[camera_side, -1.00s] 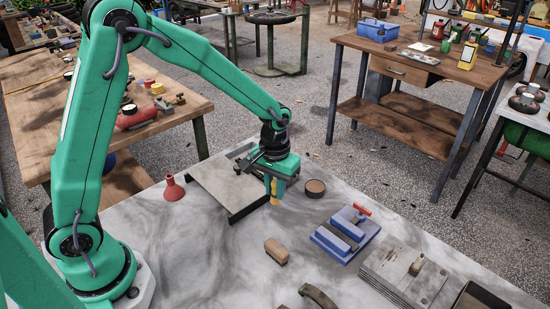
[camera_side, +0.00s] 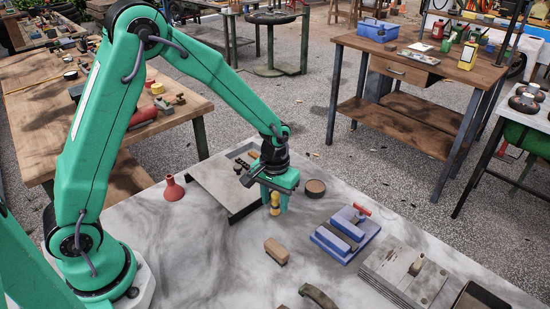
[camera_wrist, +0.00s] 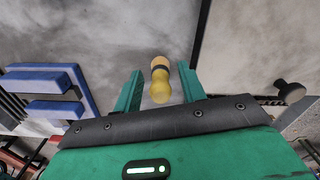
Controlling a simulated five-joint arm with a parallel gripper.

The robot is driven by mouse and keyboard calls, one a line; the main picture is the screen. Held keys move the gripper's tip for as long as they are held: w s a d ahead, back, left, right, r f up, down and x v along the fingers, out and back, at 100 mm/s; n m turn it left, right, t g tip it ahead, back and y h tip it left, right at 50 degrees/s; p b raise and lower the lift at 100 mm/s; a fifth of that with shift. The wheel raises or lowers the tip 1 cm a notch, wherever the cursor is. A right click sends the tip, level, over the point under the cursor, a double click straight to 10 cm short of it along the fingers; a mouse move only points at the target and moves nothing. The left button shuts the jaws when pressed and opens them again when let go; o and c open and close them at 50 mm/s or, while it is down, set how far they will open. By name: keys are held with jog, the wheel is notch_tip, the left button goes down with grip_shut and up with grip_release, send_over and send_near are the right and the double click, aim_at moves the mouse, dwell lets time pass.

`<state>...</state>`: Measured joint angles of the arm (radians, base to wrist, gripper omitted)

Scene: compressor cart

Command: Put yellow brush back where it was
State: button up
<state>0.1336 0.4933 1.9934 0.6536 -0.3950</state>
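In the wrist view my gripper (camera_wrist: 160,82) is open, with a narrow gap between each finger and the brush. The brush stands just beyond the black edge of the grey tray (camera_side: 220,188). My gripper hides part of the tray's right side.
A round brown-topped tin (camera_side: 315,188) stands right of my gripper. A blue vise (camera_side: 345,234) is right and nearer. A tan wooden block (camera_side: 276,252) lies in front. A red funnel (camera_side: 173,188) stands left of the tray. The tabletop between block and funnel is clear.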

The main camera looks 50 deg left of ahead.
aim_at(273, 194)
jog(key=shift+r, duration=0.1)
notch_tip(273, 194, up, 12)
jog(key=shift+f, duration=0.15)
jog(key=shift+r, duration=0.25)
dwell(0.6)
dwell(0.5)
jog(key=s+a+r+m+t, duration=0.1)
jog(key=s+a+r+t, duration=0.1)
jog(key=s, duration=0.4)
jog(key=s+a+r+m+t, duration=0.1)
jog(key=s+r, duration=0.3)
jog(key=s, duration=0.2)
jog(key=s+a+r+m+t, duration=0.1)
jog(key=s+a+r+t, duration=0.1)
jog(key=s+r, duration=0.2)
jog(key=s, duration=0.3)
jog(key=shift+a+t, duration=0.3)
jog(key=shift+o, duration=0.6)
jog(key=shift+r, duration=0.1)
